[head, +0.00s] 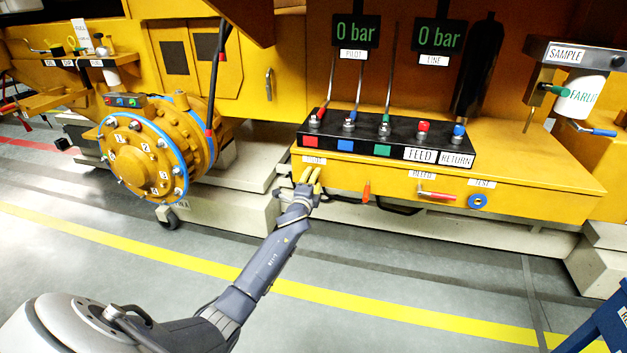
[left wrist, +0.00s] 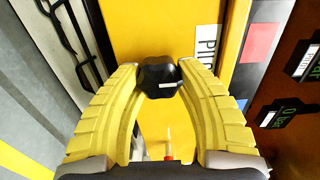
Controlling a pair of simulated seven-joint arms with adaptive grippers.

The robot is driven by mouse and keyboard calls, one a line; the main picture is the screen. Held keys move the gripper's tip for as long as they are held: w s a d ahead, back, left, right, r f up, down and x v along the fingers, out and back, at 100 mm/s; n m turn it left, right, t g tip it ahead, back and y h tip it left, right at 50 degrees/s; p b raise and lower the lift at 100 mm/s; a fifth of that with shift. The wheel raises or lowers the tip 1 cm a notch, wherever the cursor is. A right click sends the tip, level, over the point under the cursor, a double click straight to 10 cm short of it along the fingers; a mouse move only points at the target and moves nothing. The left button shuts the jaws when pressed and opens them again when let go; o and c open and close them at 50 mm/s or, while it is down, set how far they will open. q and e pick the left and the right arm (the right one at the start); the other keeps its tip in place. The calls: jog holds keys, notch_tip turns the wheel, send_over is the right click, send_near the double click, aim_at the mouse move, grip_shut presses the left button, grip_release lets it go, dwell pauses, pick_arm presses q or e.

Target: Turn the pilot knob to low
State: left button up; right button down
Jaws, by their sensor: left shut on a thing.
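The pilot knob (left wrist: 160,78) is black with a lobed rim and a small white mark, on the yellow front panel (left wrist: 152,28). The knob's label (left wrist: 208,42) is partly cut off in the left wrist view. My left gripper (left wrist: 160,73) has its yellow fingers closed on the knob from both sides. In the head view my left gripper (head: 310,176) reaches the panel just below the label (head: 314,160), and its fingers hide the knob. The setting is not readable. My right gripper is not in view.
Above the panel is a black manifold (head: 385,137) with several colored fittings. The pilot display (head: 356,32) and the line display (head: 440,36) both read 0 bar.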

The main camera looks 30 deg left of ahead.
pick_arm(q)
jog(key=shift+r, duration=0.1)
jog(key=o, duration=1.2)
jog(key=shift+s+d, duration=0.15)
jog(key=shift+s, duration=0.3)
jog(key=v, duration=1.1)
